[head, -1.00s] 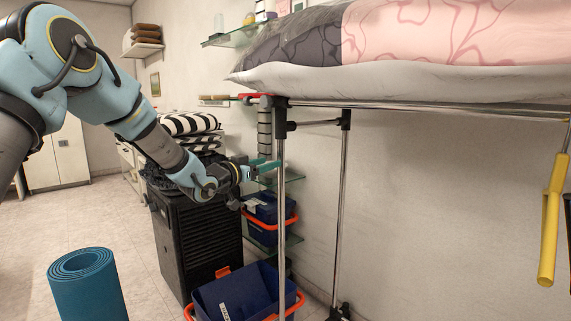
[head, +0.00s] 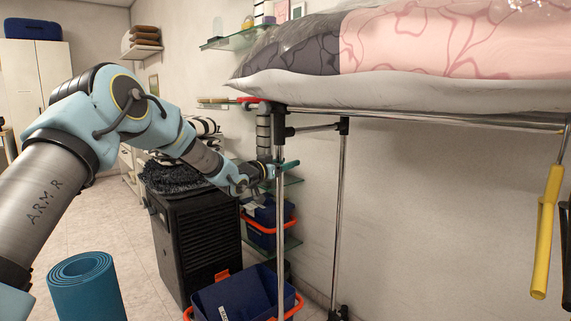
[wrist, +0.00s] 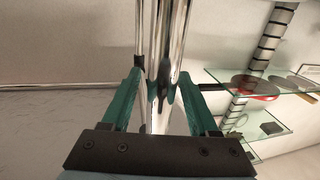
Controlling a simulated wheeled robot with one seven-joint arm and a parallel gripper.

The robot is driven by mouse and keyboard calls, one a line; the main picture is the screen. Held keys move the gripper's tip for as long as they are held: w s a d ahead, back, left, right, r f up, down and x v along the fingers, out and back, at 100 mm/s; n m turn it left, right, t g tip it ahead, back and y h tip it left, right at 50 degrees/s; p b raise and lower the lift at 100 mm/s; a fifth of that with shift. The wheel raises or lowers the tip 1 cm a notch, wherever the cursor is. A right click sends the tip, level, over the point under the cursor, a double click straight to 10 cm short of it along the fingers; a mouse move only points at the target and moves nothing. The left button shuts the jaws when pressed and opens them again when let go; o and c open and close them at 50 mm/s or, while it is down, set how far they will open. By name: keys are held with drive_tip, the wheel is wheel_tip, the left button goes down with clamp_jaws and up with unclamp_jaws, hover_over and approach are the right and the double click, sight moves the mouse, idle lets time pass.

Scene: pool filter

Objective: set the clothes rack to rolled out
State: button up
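The clothes rack is a chrome frame with black joints; its near upright post (head: 281,220) stands in the middle of the head view. Its top rail (head: 420,119) runs right under the bedding. My gripper (head: 284,165) is at the upper part of this post, a little below the corner joint. In the wrist view my gripper (wrist: 160,85) has its two green fingers apart, with the chrome post (wrist: 168,50) between them. A small gap seems to remain, and I cannot tell whether a finger touches the post. The rack's far post (head: 340,210) stands behind, by the wall.
Pillow-like bedding (head: 400,95) lies on top of the rack. A black cabinet (head: 195,245) and a blue basket (head: 240,298) stand left of the post. A rolled blue mat (head: 85,285) is at front left. Glass shelves (wrist: 240,78) are close by. Yellow handles (head: 546,230) hang at right.

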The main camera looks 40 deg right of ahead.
clamp_jaws()
idle(1.3)
